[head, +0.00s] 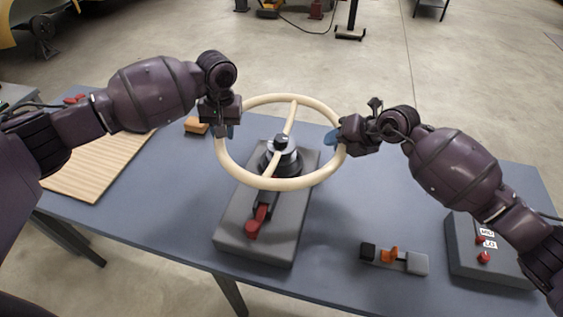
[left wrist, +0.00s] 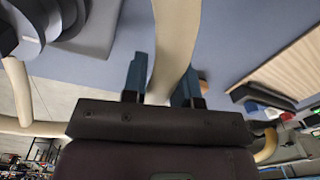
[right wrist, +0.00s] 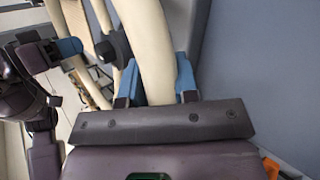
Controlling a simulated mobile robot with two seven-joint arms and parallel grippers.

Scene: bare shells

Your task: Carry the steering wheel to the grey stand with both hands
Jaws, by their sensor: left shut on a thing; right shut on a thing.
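The cream steering wheel (head: 272,184) shows in the head view in front of me, over the grey stand (head: 240,218). The stand has a dark round post and a red-handled lever (head: 256,222). My left gripper (head: 232,131) is shut on the left of the wheel's rim; the rim runs between its blue fingers in the left wrist view (left wrist: 175,45). My right gripper (head: 333,138) is shut on the right of the rim, which also shows in the right wrist view (right wrist: 147,50). I cannot tell whether the wheel's hub touches the post.
The blue-grey table (head: 160,220) carries a ribbed wooden board (head: 95,170) at left and an orange-brown block (head: 196,126) behind my left gripper. A small fixture with an orange part (head: 392,256) and a grey box with red buttons (head: 470,262) stand at front right.

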